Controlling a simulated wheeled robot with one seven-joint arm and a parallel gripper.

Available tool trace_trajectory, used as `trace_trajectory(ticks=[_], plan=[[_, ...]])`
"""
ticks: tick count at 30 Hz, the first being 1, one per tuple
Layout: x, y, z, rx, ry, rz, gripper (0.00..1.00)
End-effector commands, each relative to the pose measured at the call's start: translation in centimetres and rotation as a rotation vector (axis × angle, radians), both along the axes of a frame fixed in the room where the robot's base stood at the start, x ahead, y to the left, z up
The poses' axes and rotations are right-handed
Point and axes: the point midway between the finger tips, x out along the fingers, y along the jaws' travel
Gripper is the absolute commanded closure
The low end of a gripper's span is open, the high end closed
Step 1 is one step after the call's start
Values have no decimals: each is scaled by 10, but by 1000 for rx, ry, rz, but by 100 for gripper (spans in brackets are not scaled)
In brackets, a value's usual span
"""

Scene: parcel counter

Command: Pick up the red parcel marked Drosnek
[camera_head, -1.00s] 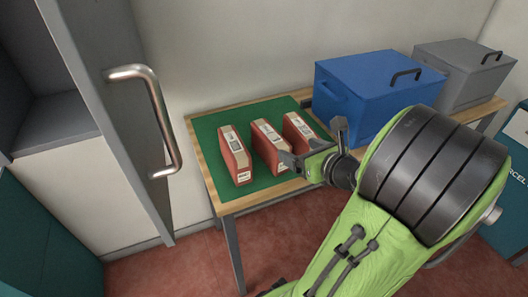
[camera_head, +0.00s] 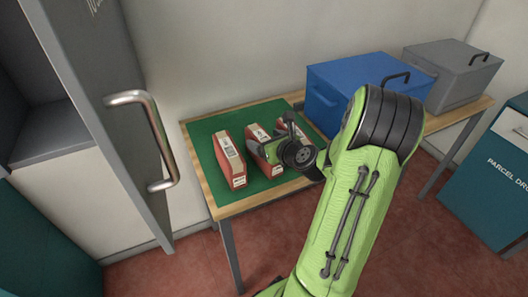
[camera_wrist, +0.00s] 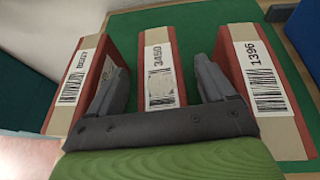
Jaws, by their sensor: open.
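Three red parcels with pale, labelled top faces stand side by side on a green mat (camera_head: 204,133). The left parcel (camera_head: 231,160) is clear of my arm; the middle parcel (camera_head: 265,168) and the right one are partly hidden by my gripper (camera_head: 274,140). In the wrist view, my open gripper (camera_wrist: 157,72) has one finger on each side of the middle parcel (camera_wrist: 160,40), whose label seems to read 3450. The right parcel (camera_wrist: 258,65) reads 1396; the left parcel's label (camera_wrist: 76,72) is hard to read. I cannot make out the name Drosnek on any.
The wooden table (camera_head: 240,206) also holds a blue lidded box (camera_head: 340,97) right of the mat and a grey box (camera_head: 455,72) beyond it. A grey door with a metal handle (camera_head: 150,130) stands at the left. A teal parcel bin (camera_head: 495,185) is at the far right.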

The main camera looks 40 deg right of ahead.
Motion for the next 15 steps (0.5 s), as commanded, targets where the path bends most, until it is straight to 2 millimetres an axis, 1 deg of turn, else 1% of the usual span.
trace_trajectory(ticks=[1, 2, 15], plan=[[0, 0, 0, 0, 0, 0, 17], [0, 0, 0, 0, 0, 0, 22], [-1, 0, 1, 0, 0, 0, 89]])
